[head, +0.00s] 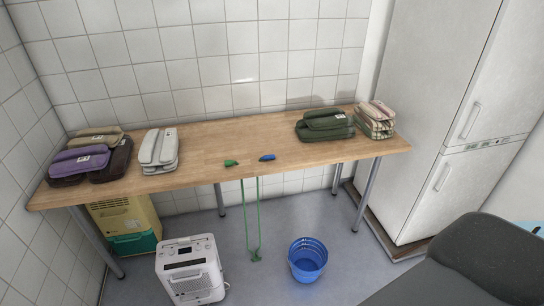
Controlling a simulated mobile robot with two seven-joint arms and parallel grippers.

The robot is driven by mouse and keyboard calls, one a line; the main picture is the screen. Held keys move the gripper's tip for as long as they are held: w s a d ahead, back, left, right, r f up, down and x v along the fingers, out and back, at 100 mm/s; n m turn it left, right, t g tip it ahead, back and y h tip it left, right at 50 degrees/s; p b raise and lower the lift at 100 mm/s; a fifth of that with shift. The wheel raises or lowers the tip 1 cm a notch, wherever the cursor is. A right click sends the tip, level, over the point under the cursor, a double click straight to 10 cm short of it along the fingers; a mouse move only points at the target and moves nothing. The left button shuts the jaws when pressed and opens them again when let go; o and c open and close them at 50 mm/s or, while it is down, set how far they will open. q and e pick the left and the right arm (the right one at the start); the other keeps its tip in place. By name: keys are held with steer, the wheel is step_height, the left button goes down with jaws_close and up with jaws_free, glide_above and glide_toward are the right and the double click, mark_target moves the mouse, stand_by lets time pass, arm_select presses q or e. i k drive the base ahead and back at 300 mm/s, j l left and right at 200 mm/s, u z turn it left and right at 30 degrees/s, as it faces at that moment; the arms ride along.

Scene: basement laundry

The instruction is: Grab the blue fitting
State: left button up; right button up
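The blue fitting (267,157) is a small piece lying on the wooden table (220,150), close to its front edge and right of the middle. A small green piece (231,163) lies a little to its left, also near the front edge. Bare wood separates the two. Neither of my grippers is in the head view, and nothing touches the blue fitting.
Folded cloth stacks stand left (85,160) and right (325,125). A green cord (258,215) hangs before the table. On the floor are a blue bucket (307,260) and a white appliance (190,268). A tall white fridge (430,90) stands right.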

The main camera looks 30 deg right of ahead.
mark_target(270, 156)
steer(key=i+l, duration=0.1)
steer(key=l, duration=0.65)
steer(key=i+l, duration=0.15)
steer(key=l, duration=0.6)
steer(key=i+l+u, duration=0.1)
steer(key=l, duration=0.6)
steer(key=i+l, duration=0.1)
steer(key=l, duration=0.65)
steer(key=i+l, duration=0.1)
steer(key=l, duration=0.65)
